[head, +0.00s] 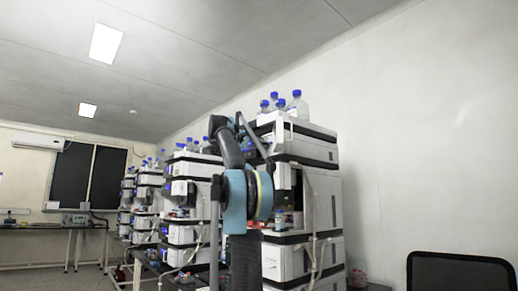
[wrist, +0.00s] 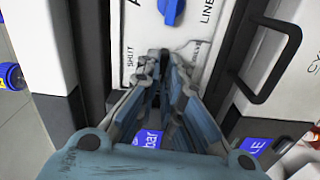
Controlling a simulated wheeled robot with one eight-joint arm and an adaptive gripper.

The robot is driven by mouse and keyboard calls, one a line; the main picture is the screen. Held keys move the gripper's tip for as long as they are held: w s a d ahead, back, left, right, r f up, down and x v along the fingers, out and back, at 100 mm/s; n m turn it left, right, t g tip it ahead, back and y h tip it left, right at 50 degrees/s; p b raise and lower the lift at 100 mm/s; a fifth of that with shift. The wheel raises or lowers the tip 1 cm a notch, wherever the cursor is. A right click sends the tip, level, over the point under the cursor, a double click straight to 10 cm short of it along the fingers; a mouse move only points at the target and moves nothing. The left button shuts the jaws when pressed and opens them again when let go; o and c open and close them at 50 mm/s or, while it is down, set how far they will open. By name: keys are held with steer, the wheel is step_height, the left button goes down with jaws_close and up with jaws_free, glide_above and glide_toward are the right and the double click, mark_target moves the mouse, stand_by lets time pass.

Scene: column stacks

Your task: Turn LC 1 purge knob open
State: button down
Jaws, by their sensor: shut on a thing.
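In the wrist view, my gripper (wrist: 165,62) reaches up to a white instrument panel (wrist: 195,45). Its fingers are close together, with their tips at the panel between a "SHUT" label and another label that is partly covered. The jaws are shut on what appears to be the purge knob, which the fingers hide, so its angle cannot be read. A blue knob (wrist: 172,10) with "LINE" lettering beside it sits above the fingertips, apart from them. In the head view, my arm stands before the nearest column stack (head: 312,190) and hides the gripper and knob.
A black handle (wrist: 262,60) stands out to the right of the fingers in the wrist view. Bottles with blue caps (head: 296,104) stand on top of the nearest stack. More stacks (head: 148,195) line up at left. A black chair (head: 458,270) is at lower right.

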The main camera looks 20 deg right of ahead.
steer(key=shift+w+f+n, duration=0.15)
steer(key=shift+n, duration=0.45)
steer(key=c, duration=1.7)
jaws_free()
steer(key=shift+w+a, duration=0.1)
steer(key=v, duration=1.2)
